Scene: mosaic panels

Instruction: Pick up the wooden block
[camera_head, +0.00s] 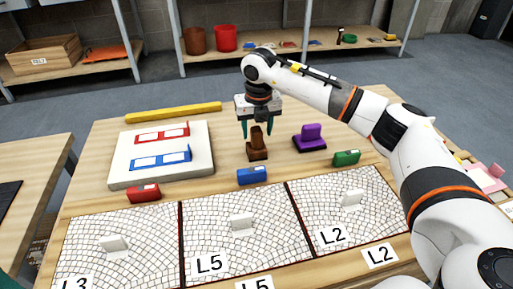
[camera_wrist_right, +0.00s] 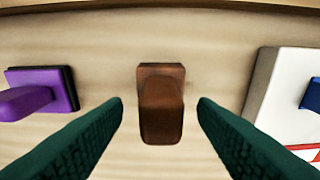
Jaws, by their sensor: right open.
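The wooden block (camera_head: 257,153) is brown, with a flat base and a raised upright part, and stands on the table behind the blue piece. It also shows in the right wrist view (camera_wrist_right: 161,105), centred between the fingers. My right gripper (camera_head: 256,133) is open above the block, its green fingertips on either side of the block's top. In the right wrist view the fingers (camera_wrist_right: 160,105) show clear gaps to the block on both sides.
A purple tool (camera_head: 310,138) stands right of the block. A white board (camera_head: 161,175) with red and blue holders lies left. Red (camera_head: 144,193), blue (camera_head: 252,175) and green (camera_head: 346,158) pieces line the mosaic panels (camera_head: 245,262). A yellow bar (camera_head: 173,112) lies behind.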

